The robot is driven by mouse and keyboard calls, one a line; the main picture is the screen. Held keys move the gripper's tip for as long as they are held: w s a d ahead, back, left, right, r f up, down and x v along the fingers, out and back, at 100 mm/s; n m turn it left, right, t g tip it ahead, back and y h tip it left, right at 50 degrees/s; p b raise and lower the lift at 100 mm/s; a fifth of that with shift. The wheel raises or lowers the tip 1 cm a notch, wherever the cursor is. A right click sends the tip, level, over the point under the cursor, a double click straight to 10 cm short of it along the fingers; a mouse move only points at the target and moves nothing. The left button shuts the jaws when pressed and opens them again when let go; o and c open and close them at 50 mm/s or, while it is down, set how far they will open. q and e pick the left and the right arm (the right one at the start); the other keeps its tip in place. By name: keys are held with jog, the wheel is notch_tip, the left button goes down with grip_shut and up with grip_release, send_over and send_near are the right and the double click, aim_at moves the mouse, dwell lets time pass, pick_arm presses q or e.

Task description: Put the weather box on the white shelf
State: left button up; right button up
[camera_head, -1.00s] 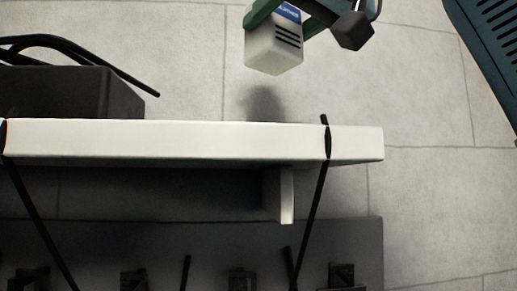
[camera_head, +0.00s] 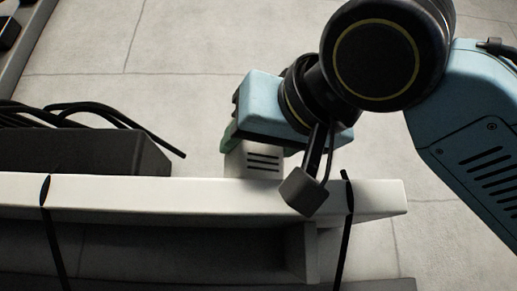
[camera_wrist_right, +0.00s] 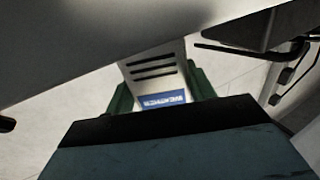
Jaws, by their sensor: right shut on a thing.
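The weather box (camera_head: 252,163) is a small white box with dark slots, and its blue label shows in the right wrist view (camera_wrist_right: 162,98). My right gripper (camera_head: 256,151) is shut on it, with green fingers on both sides. The white shelf (camera_head: 180,197) runs across the head view from the left edge to the right of centre. The lower end of the box meets the shelf's far edge in that view. I cannot tell whether it touches the shelf. A pale surface, probably the shelf (camera_wrist_right: 80,55), fills the upper left of the wrist view. My left gripper is not in view.
A dark box (camera_head: 80,153) with black cables stands at the shelf's left part. Black straps (camera_head: 346,215) cross the shelf near both ends. Between the dark box and my gripper there is a gap. My right arm covers the upper right.

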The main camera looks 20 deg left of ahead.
jog(key=shift+f, duration=0.15)
jog(key=o, duration=0.8)
jog(key=shift+f, duration=0.15)
jog(key=o, duration=0.5)
jog(key=shift+c, duration=0.2)
jog(key=shift+r, duration=0.2)
jog(key=shift+s+d, duration=0.2)
jog(key=shift+s, duration=0.05)
jog(key=b+v, duration=0.2)
jog(key=v, duration=0.9)
jog(key=shift+d, duration=0.2)
jog(key=shift+s, duration=0.15)
